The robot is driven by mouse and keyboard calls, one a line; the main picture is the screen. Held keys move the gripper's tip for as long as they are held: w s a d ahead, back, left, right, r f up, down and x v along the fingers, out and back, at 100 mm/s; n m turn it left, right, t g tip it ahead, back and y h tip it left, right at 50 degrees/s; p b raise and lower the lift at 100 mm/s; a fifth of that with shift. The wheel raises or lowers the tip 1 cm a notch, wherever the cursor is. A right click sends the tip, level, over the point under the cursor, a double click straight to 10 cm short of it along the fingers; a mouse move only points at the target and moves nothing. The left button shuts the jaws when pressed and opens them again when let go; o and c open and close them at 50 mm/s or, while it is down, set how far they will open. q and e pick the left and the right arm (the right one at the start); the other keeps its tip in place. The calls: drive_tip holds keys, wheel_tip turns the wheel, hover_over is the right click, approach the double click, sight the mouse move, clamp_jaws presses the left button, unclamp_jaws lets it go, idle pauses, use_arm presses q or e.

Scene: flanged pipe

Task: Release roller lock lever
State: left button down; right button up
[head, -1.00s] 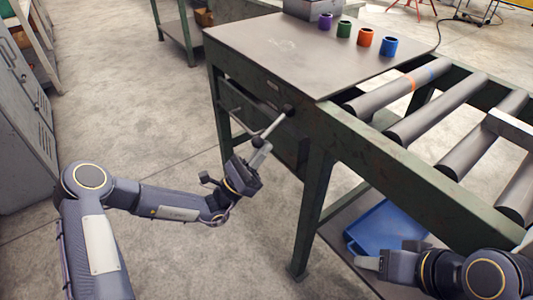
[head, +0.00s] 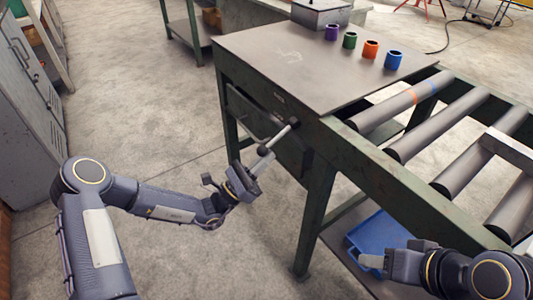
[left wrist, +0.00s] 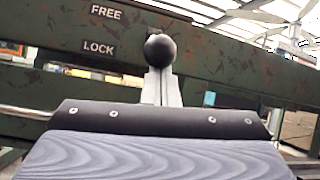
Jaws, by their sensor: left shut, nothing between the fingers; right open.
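The lock lever (head: 278,135) is a pale rod with a black ball knob (head: 262,151). It sticks out from the front of the green roller table. In the left wrist view the ball knob (left wrist: 160,50) stands just above the fingers, right of the LOCK label (left wrist: 98,48), with the FREE label (left wrist: 106,12) higher up. My left gripper (head: 258,164) is shut and empty, with its fingertips close below the knob; I cannot tell whether they touch it. My right gripper (head: 369,261) is open and empty, low in front of the table.
The table top (head: 285,60) carries purple, green, orange and blue cups (head: 393,60) and a grey box (head: 320,12). Rollers (head: 400,105) run off to the right. A blue tray (head: 375,232) lies on the lower shelf. A grey cabinet (head: 25,130) stands at left; floor between is clear.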

use_arm(q)
wheel_tip(320, 180, up, 11)
drive_tip(key=s+a+g+y+p, duration=0.1)
drive_tip(key=g+y+p, duration=0.4)
drive_tip(key=p, duration=1.7)
drive_tip(key=shift+a+n+y, duration=0.3)
drive_tip(key=shift+n+y, duration=0.1)
drive_tip(key=shift+y, duration=1.1)
drive_tip(key=shift+p, duration=0.3)
